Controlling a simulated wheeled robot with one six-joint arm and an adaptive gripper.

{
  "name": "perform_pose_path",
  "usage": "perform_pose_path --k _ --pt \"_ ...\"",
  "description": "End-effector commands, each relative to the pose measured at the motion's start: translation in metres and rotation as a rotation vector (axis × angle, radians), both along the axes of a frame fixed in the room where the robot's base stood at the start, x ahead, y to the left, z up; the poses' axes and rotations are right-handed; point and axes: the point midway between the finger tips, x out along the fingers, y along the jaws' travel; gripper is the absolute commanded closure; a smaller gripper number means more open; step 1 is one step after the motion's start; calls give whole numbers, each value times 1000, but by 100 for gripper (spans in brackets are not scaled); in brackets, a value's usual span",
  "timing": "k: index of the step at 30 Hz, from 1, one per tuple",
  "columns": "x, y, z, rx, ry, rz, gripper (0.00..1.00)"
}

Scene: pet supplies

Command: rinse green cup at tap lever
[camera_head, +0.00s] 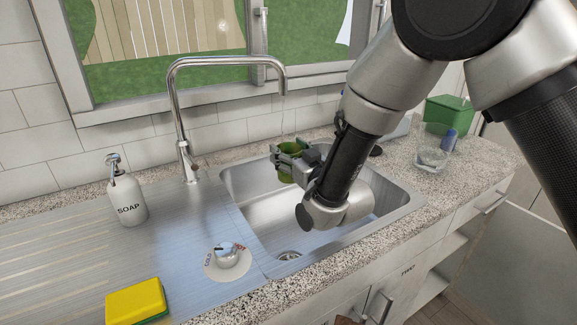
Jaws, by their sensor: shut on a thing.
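The green cup (290,150) is between the fingers of my gripper (287,165), which is shut on it above the far part of the steel sink (245,198). The cup looks roughly upright, and the gripper hides part of it. The tall chrome tap (178,105) arches over the sink, its spout end above the cup. A faint thin line shows below the spout; I cannot tell if it is water. A small lever (193,163) is at the tap's base. A round chrome knob (226,254) on a marked disc sits left of the basin.
A soap bottle (126,195) stands left of the tap. A yellow sponge (137,300) lies at the front left. A clear glass (432,150) and a green box (448,113) stand on the right counter. My arm covers the sink's right side.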

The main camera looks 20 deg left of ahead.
Motion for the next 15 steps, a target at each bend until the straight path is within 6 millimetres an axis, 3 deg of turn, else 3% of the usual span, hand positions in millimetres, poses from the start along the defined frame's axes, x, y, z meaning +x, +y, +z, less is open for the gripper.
perform_pose_path --k 15 --pt "7 -3 0 1 0 -1 63"
